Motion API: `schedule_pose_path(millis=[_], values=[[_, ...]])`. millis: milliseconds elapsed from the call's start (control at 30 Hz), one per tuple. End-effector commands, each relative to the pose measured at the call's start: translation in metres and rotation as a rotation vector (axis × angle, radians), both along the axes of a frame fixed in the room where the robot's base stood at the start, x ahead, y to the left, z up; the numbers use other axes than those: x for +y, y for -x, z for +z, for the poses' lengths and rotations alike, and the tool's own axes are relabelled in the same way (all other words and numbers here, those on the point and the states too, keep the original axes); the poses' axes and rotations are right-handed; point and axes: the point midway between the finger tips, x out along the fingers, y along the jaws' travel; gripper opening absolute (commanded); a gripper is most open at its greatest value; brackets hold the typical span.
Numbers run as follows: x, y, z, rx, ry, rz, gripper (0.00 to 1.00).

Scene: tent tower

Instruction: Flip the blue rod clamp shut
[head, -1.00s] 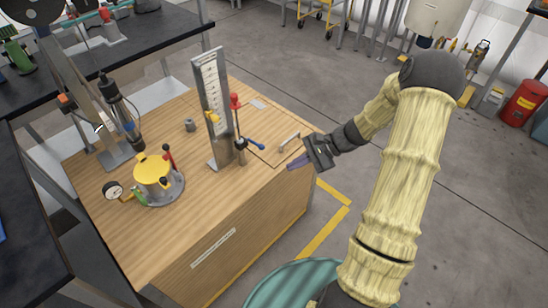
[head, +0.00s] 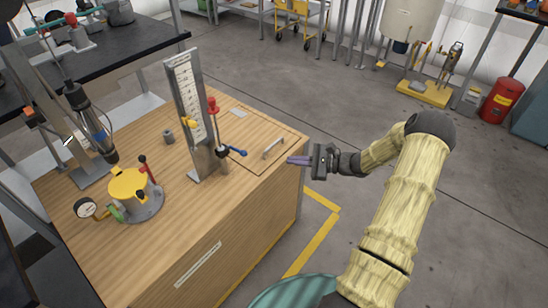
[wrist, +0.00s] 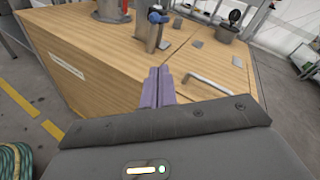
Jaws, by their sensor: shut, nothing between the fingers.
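The blue rod clamp (head: 237,152) is a small blue lever on the post beside the tall scale column, on the wooden cabinet top. It also shows near the top middle of the wrist view (wrist: 157,17). Its lever sticks out to the right in the head view. I cannot tell exactly how far it is turned. My gripper (head: 291,160), with purple fingers, is shut and empty. It is to the right of the clamp, near the cabinet's right edge, apart from the lever. The fingers point toward the clamp in the wrist view (wrist: 158,88).
A metal handle (head: 273,148) stands on the hatch near my fingertips. A red-knobbed lever (head: 213,108) rises by the scale column (head: 189,110). A yellow-topped device (head: 130,186) with a gauge stands to the left. The front of the wooden top (head: 180,220) is clear.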

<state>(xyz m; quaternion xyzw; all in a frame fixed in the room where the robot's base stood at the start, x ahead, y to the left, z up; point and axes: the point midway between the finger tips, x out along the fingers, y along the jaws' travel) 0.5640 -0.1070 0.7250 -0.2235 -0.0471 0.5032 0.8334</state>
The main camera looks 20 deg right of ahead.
Motion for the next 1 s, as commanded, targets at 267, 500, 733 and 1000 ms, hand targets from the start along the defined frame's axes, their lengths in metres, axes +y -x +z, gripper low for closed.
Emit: schedule_pose_path(millis=[267,500,733,1000], values=[[0.036,-0.019,-0.007,0.001,0.000,0.004,0.00],[0.072,-0.040,-0.013,0.001,0.000,0.004,0.00],[0.104,-0.049,-0.001,0.001,0.000,0.003,0.00],[0.116,-0.051,0.007,0.001,0.001,0.000,0.00]])
